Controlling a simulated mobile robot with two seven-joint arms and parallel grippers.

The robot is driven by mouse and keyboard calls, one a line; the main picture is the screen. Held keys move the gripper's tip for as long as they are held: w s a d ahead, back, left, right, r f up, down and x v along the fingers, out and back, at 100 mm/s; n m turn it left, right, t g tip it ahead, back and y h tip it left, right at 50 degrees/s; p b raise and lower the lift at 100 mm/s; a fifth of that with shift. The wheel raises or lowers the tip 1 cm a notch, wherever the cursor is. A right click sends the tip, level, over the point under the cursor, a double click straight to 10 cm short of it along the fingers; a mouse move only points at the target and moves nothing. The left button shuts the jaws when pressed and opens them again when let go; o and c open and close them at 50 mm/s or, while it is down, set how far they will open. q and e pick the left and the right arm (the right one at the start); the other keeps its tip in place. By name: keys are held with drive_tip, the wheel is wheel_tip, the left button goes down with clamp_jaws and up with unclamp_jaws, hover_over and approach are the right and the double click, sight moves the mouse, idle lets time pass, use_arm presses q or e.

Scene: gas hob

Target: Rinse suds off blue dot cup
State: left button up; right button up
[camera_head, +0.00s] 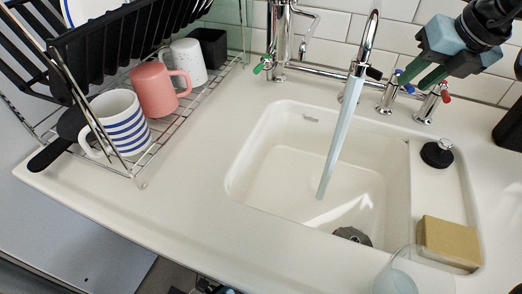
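Water (338,140) runs from the chrome faucet (368,45) into the white sink (255,165). My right gripper (416,78) is at the back right, by the blue-marked tap (397,78) and the red-marked tap (443,93). Its two green fingers are apart, with nothing clearly held; contact with the blue-marked tap cannot be told. No cup with clear blue dots can be made out. A white, faintly speckled mug (185,58) stands on the drying rack. A clear, bluish round vessel (400,280) is cut off at the bottom edge. My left gripper cannot be made out.
The rack (160,147) at left also holds a pink mug (153,92), a blue-striped mug (124,118) and a black holder (208,45). A yellow sponge (449,240) and a black-topped stopper (437,152) are right of the basin. The counter (205,180) left of the basin is clear.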

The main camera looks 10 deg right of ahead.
use_arm(q)
drive_tip(key=shift+f, duration=0.1)
use_arm(e)
drive_tip(key=shift+w+f, duration=0.2)
drive_tip(key=shift+f, duration=0.15)
